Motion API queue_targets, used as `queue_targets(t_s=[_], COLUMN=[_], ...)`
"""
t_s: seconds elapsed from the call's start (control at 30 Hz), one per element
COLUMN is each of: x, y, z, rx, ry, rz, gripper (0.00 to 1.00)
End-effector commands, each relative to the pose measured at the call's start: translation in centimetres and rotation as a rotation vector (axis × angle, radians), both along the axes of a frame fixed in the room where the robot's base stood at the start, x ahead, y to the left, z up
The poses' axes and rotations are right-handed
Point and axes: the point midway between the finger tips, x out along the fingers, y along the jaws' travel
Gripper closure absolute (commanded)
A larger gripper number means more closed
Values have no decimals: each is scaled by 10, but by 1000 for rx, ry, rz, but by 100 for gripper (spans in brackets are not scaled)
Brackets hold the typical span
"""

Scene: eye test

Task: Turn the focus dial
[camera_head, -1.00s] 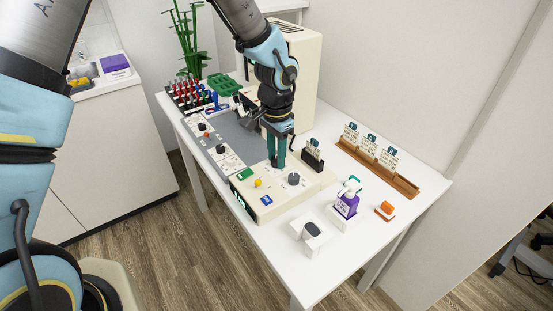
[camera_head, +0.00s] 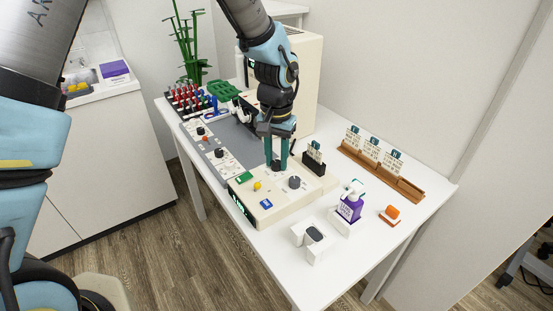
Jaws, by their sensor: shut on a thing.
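My gripper (camera_head: 277,165) points down at the back of a cream console (camera_head: 240,205). Its teal fingers are shut on a small dark dial (camera_head: 277,163), mostly hidden between the fingertips. A larger grey dial (camera_head: 295,182) sits apart from the fingers, nearer the front right of the console. More dark dials, one (camera_head: 201,131) behind another (camera_head: 220,153), sit on light panels to the left. Labels are too small to read, so I cannot tell which is the focus dial.
The console also has a green button (camera_head: 245,177), a yellow button (camera_head: 257,186) and a blue button (camera_head: 266,204). A black card holder (camera_head: 314,168) stands close right of my gripper. A purple bottle (camera_head: 350,208) and a wooden card rack (camera_head: 405,186) are farther right.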

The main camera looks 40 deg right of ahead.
Motion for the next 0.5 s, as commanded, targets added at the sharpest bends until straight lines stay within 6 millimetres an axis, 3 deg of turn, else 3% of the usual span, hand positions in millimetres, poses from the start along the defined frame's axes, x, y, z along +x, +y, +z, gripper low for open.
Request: queue_targets(t_s=[0.3, 0.33, 0.5], x=[0, 0, 0], y=[-1, -1, -1], z=[1, 1, 0], rx=[-2, -3, -2], ry=[-1, -1, -1], rz=[0, 0, 0], gripper=[100, 62, 43])
